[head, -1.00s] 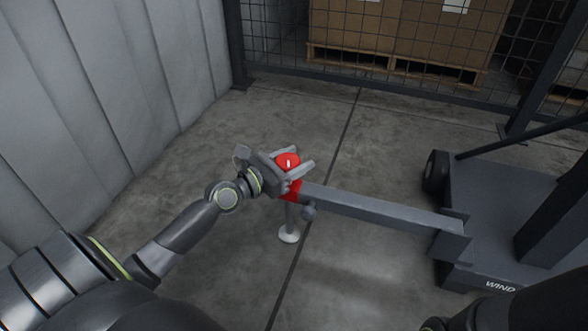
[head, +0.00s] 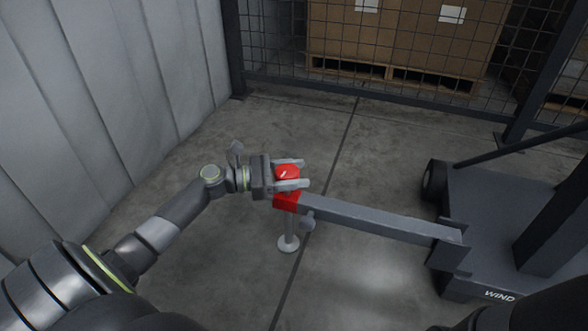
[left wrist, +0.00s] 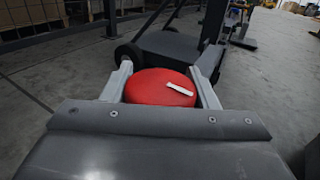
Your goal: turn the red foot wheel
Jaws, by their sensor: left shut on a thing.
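The red foot wheel (head: 286,173) sits on top of an outrigger's foot, above a red collar (head: 285,202). It has a white mark on its top. My left gripper (head: 291,174) comes in from the left and is shut on the wheel, one finger on each side. In the left wrist view the red wheel (left wrist: 160,87) lies between the two fingers, its white mark pointing to the right and slightly down. Below the collar, the post ends in a pale round foot pad (head: 288,244) at the floor. My right gripper is not seen.
A grey outrigger beam (head: 380,219) runs right from the collar to a dark wheeled base (head: 495,215). A panelled wall (head: 110,90) stands at the left. A mesh fence (head: 400,45) with boxes on pallets behind it closes the back. The floor around the foot is clear.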

